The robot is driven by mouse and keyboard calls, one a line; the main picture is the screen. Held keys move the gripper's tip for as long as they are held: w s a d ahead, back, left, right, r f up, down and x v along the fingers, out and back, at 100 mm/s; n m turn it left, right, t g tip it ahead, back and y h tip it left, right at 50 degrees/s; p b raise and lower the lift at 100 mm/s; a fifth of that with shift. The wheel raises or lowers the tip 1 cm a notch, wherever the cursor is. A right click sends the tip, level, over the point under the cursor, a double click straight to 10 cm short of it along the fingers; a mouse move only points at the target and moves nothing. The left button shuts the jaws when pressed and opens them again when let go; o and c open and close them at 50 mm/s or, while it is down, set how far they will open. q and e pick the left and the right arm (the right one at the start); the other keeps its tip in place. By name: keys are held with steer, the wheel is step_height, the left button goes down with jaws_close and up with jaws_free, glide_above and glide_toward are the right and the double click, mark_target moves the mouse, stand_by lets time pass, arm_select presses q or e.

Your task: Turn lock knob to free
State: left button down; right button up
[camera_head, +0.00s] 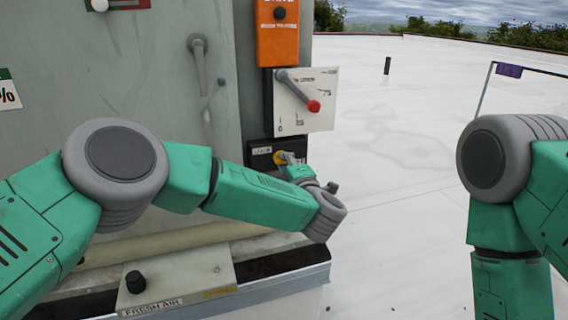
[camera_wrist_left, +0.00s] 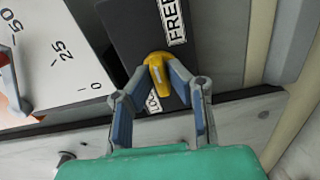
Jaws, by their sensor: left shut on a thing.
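The yellow lock knob (camera_head: 279,157) sits on a small dark plate (camera_head: 259,150) low on the right edge of the grey cabinet. In the left wrist view the knob (camera_wrist_left: 156,66) lies between the fingertips of my left gripper (camera_wrist_left: 158,78), which is shut on it. A FREE label (camera_wrist_left: 174,20) and a partly covered LOCK label (camera_wrist_left: 153,102) show on the plate there. In the head view my left gripper (camera_head: 289,162) is small and partly hidden by its wrist. My right arm stands at the right; its gripper is out of view.
A white dial panel (camera_head: 305,92) with a red-tipped lever (camera_head: 313,105) is just above the plate. An orange box (camera_head: 278,40) is higher up. A FRESH AIR panel (camera_head: 180,283) with a black knob (camera_head: 135,281) is below. The white roof (camera_head: 420,150) to the right is mostly clear.

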arm_select(q)
steer(key=c, duration=1.6)
jaws_free()
steer(key=shift+s+d+f, duration=0.1)
steer(key=shift+d+f, duration=0.15)
steer(key=shift+d, duration=0.1)
steer(key=shift+d+r, duration=0.1)
steer(key=v, duration=1.1)
steer(key=shift+s+d, duration=0.15)
steer(key=shift+s, duration=0.15)
